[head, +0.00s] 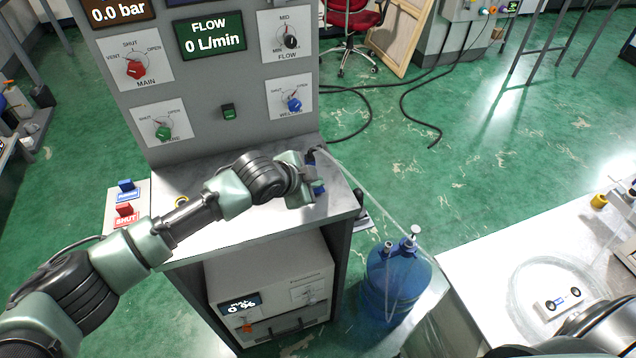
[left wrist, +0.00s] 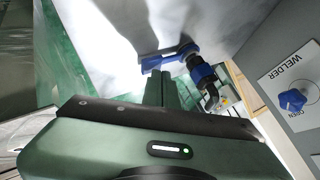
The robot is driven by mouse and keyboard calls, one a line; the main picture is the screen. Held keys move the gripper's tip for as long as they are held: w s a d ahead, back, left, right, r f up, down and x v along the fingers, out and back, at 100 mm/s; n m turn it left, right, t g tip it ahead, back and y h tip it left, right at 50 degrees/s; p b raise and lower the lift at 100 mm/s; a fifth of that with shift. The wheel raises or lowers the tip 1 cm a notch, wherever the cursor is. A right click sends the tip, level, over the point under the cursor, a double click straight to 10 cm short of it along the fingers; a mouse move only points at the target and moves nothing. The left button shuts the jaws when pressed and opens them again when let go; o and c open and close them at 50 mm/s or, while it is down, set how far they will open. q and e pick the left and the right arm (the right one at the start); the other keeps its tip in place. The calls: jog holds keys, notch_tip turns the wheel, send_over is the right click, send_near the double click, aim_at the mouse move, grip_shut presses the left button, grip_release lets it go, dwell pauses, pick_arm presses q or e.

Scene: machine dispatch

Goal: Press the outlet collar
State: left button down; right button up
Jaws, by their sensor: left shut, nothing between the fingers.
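The outlet fitting has a blue collar (left wrist: 203,74) on a dark, bent hose end, with a flat blue bar (left wrist: 160,62) beside it. In the head view a small blue part (head: 319,188) of the fitting shows at the right end of the panel's shelf, partly hidden by my gripper. My left gripper (head: 310,187) is at this fitting. In the left wrist view its fingers (left wrist: 161,88) are together, empty, with their tips close to the blue bar. I cannot tell whether they touch. My right gripper is out of view.
The grey panel (head: 205,90) with several knobs stands behind the shelf (head: 240,228). A clear hose (head: 365,195) runs from the fitting toward the blue bottle (head: 395,285) on the floor. A white table (head: 475,262) is at the right.

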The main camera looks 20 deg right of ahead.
aim_at(315, 190)
pick_arm(q)
jog(key=shift+r+p, duration=0.75)
jog(key=shift+r, duration=0.3)
notch_tip(315, 190, up, 5)
jog(key=p, duration=0.4)
dwell(0.4)
